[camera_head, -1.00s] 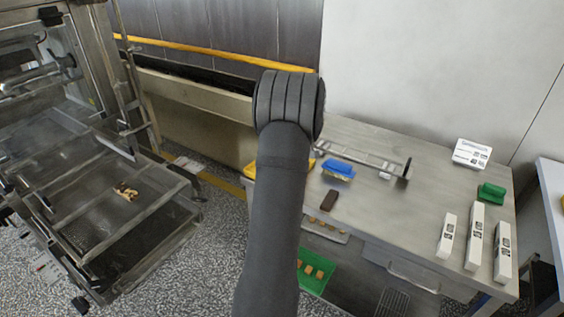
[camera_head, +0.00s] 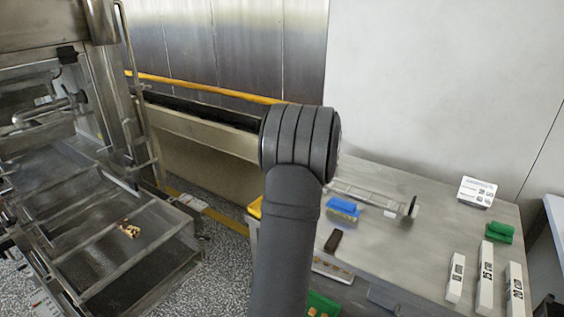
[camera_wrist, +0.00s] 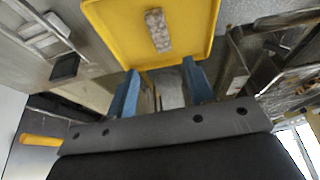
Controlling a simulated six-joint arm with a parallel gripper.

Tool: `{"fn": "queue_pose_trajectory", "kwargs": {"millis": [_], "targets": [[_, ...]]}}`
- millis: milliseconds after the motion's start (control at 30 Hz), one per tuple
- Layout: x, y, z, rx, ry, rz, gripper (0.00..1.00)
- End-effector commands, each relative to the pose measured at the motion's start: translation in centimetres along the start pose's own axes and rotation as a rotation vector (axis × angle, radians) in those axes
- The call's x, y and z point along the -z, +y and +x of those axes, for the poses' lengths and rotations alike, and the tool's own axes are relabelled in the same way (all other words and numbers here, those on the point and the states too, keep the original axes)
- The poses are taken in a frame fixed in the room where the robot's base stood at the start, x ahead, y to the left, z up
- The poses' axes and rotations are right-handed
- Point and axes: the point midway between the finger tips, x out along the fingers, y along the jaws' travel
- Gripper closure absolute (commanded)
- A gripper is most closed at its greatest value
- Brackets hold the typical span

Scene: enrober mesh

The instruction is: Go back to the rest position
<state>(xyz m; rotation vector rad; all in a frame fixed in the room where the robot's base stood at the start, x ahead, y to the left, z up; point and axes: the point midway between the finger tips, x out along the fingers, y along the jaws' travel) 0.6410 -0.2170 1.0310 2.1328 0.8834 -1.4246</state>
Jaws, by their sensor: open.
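My gripper (camera_wrist: 160,92) shows in the wrist view with its two blue fingers apart and nothing between them. In the head view my arm rises through the middle of the picture, and my gripper is hidden there. A yellow tray (camera_wrist: 115,22) lies beyond the fingers in the wrist view, with a grey-brown speckled bar (camera_wrist: 158,31) on it. The fingertips appear near the tray's edge, apart from the bar. In the head view only a yellow edge (camera_head: 254,208) shows beside my arm.
A steel table (camera_head: 400,245) at right holds a blue-topped brush (camera_head: 343,205), a dark block (camera_head: 333,241), a rail frame (camera_head: 370,195), white boxes (camera_head: 486,278), green items (camera_head: 499,232) and a sign (camera_head: 477,191). At left, the machine's mesh belt (camera_head: 95,240) carries brownish pieces (camera_head: 129,230).

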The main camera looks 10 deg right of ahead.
Motion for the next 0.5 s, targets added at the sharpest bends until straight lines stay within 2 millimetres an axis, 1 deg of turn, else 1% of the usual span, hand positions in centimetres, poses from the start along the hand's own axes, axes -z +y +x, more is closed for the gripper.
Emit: {"fn": "queue_pose_trajectory", "kwargs": {"millis": [167, 500], "targets": [[0.0, -0.1, 2.1, 0.004, -0.002, 0.0, 0.52], [0.0, -0.1, 8.8, 0.005, -0.001, 0.0, 0.52]]}}
